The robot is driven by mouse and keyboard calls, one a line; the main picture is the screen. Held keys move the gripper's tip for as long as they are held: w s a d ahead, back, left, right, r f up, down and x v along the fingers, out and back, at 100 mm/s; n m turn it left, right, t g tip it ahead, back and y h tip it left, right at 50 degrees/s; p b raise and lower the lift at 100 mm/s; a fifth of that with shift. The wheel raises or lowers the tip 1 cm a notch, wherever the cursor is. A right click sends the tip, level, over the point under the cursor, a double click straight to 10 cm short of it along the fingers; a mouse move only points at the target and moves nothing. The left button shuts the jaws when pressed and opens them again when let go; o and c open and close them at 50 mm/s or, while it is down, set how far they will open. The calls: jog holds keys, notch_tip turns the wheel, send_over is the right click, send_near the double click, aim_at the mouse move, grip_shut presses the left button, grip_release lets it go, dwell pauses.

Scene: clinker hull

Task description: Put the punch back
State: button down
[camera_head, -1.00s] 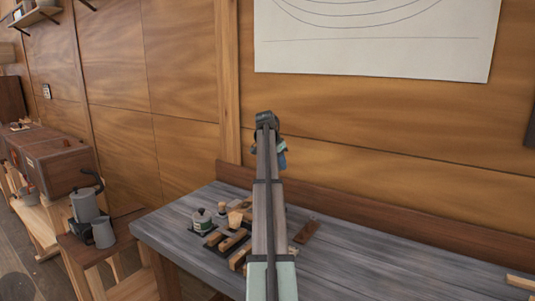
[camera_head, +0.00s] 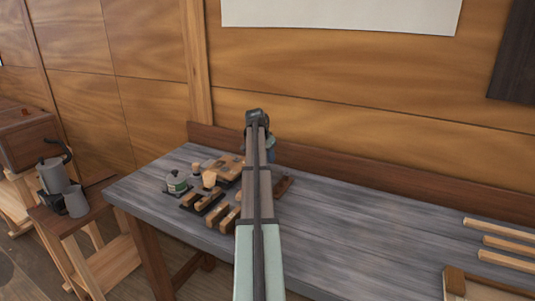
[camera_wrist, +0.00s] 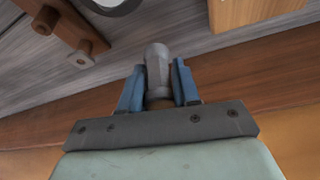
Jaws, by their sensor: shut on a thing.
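The punch (camera_wrist: 157,72) is a grey metal piece with a rounded, faceted end, seen in the wrist view. My gripper (camera_wrist: 154,84) is shut on it, with a blue finger on each side. In the head view my gripper (camera_head: 268,147) is over the back of the bench, mostly behind my own arm, and the punch cannot be made out there. A dark brown wooden block (camera_head: 283,186) lies on the bench beside my arm. A brown wooden piece with two round pegs (camera_wrist: 68,27) shows at the wrist view's upper left, apart from the punch.
The grey bench (camera_head: 370,205) has a brown back rail (camera_head: 400,180). A light wooden block (camera_wrist: 250,10) is at the wrist view's upper right. The bench's middle right is clear; wooden strips (camera_head: 500,240) lie far right.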

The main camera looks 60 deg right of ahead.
jog(key=shift+f, duration=2.55)
jog(key=shift+f, duration=0.35)
jog(key=c, duration=0.7)
grip_release()
jog(key=shift+c, duration=0.2)
jog(key=shift+r, duration=0.1)
jog(key=shift+r, duration=3.9)
